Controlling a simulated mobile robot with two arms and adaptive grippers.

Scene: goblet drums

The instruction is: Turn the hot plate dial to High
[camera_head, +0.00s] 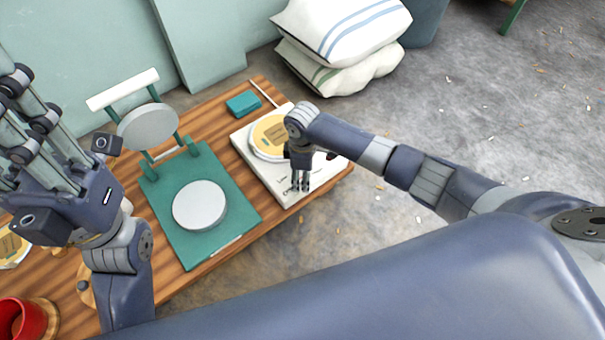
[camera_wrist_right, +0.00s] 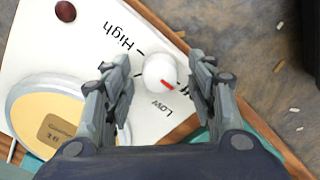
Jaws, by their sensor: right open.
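The hot plate (camera_head: 255,160) is a white slab at the table's right end, with a round yellow-topped disc (camera_head: 268,138) on it. In the right wrist view its dial (camera_wrist_right: 158,70) is a round white knob with a red mark pointing to the lower right. The printed words High (camera_wrist_right: 118,48) and Low (camera_wrist_right: 162,104) stand beside it; the mark points at neither, and a finger covers what lies beyond it. My right gripper (camera_wrist_right: 160,85) is open, pointing down, with a finger on each side of the dial, apparently apart from it. My left gripper (camera_head: 30,115) is raised at the left; its fingertips are unclear.
A green press (camera_head: 180,232) with a round white plate (camera_head: 200,205) stands left of the hot plate on the wooden table (camera_head: 215,130). A teal block (camera_head: 243,103) lies behind. A red mug (camera_head: 22,320) is at lower left. White sacks (camera_head: 340,40) lie on the floor behind.

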